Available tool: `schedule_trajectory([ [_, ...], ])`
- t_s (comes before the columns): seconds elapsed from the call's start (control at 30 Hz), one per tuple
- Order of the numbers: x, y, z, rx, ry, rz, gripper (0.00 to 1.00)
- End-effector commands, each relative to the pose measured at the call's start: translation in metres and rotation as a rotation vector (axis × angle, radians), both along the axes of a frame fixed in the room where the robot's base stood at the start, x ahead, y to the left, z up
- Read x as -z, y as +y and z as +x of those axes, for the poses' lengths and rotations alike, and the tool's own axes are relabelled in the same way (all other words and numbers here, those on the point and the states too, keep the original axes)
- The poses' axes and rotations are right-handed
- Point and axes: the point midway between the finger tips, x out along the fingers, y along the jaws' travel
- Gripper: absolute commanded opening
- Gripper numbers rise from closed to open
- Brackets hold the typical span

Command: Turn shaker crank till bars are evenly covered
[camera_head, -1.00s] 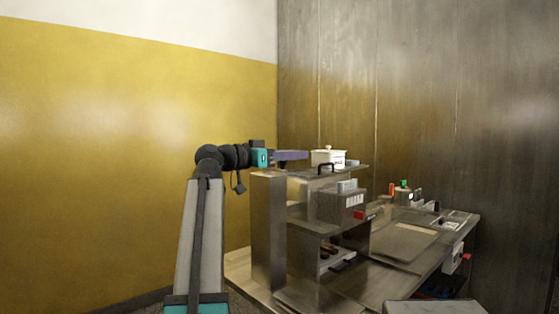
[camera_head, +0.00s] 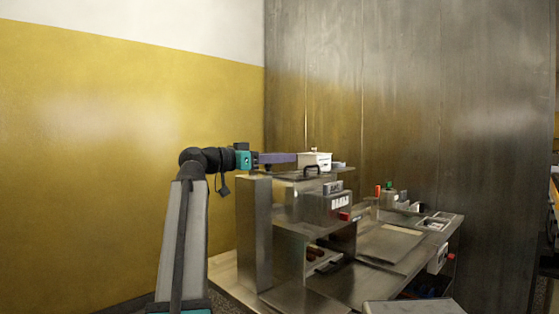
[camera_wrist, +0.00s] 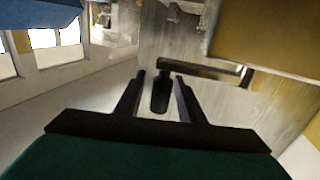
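My gripper (camera_wrist: 160,76) is open in the wrist view, its two dark fingers spread. A black knob-like handle (camera_wrist: 160,97) shows between them with a gap on each side; I cannot tell its depth. A dark bar (camera_wrist: 210,70) runs right from its far end, perhaps the crank arm. In the head view my gripper (camera_head: 278,158) reaches level over the steel machine (camera_head: 254,225), its purple finger ending near a white lidded box (camera_head: 315,160). A black bent handle (camera_head: 312,171) sits below the box. Brown bars (camera_head: 314,253) lie partly hidden in the machine's opening. Their covering cannot be judged.
A steel worktable (camera_head: 385,245) extends right, with small bottles (camera_head: 389,190) and a red button (camera_head: 344,216) on the machine. A yellow wall (camera_head: 110,150) stands behind my arm, a metal-clad wall (camera_head: 410,100) behind the table.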

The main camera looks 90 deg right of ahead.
Motion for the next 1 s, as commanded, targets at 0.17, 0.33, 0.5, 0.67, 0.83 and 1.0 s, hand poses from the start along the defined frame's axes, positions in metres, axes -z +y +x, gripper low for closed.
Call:
schedule_trajectory([
  [0.17,0.0,0.002,0.002,0.0,-0.001,-0.001,0.36],
  [0.33,0.0,0.007,0.012,-0.001,-0.001,-0.001,0.36],
  [0.5,0.0,0.018,0.03,-0.003,-0.001,-0.001,0.36],
  [0.67,0.0,0.03,0.05,-0.002,-0.001,-0.001,0.36],
  [0.83,0.0,0.043,0.072,-0.002,-0.001,-0.001,0.36],
  [1.0,0.0,0.055,0.093,-0.002,-0.001,-0.001,0.36],
])
